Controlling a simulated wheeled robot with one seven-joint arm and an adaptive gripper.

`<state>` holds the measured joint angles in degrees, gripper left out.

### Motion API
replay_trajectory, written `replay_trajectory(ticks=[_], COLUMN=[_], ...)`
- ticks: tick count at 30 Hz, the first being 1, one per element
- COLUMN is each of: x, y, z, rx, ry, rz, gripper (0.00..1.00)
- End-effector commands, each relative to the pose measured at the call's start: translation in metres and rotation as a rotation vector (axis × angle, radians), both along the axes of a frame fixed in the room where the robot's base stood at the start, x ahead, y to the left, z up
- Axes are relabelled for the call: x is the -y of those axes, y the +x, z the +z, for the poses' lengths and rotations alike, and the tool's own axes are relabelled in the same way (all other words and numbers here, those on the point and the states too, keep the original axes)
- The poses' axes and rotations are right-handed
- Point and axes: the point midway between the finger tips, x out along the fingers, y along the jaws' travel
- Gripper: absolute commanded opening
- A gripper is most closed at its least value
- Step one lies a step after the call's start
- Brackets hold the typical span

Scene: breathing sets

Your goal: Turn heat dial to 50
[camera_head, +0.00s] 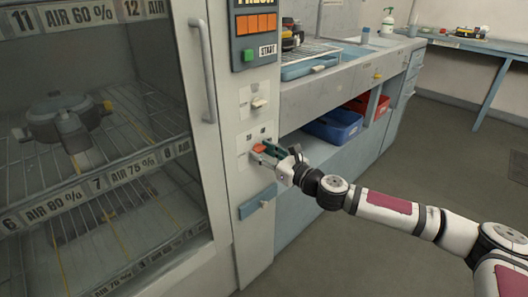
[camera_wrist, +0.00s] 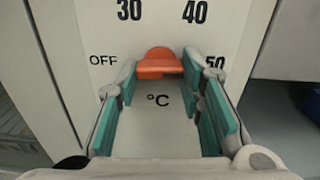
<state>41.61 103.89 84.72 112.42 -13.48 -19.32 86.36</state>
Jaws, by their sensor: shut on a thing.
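The heat dial (camera_head: 258,148) is a small orange knob on the pale control column right of the glass door. In the wrist view the orange dial (camera_wrist: 160,67) lies level between the fingertips, with a dark mark toward its right end. The right fingertip partly covers the area beside the 50. My gripper (camera_head: 267,154) is shut on the dial; its teal-padded fingers also show in the wrist view (camera_wrist: 160,78).
A cabinet with a glass door and vertical handle (camera_head: 204,70) stands left of the column. Above the dial are a switch (camera_head: 258,102) and a green START button (camera_head: 248,55). A blue-fronted latch (camera_head: 257,202) is below. Blue (camera_head: 333,125) and red bins sit on a shelf right.

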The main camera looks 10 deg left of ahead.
Motion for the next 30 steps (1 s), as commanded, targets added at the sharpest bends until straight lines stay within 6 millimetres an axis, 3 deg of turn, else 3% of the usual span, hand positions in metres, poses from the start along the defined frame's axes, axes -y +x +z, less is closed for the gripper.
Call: replay_trajectory(ticks=[19,20,22,30], x=[0.0003,0.0003,0.0003,0.0000], y=[0.0002,0.0002,0.0002,0.0000], z=[-0.0021,-0.0021,-0.0021,-0.0010], rx=[-0.046,-0.046,-0.046,-0.043], ry=[0.032,0.032,0.032,0.032], rz=[-0.002,-0.002,-0.002,-0.001], gripper=[0.07,0.37,0.53,0.55])
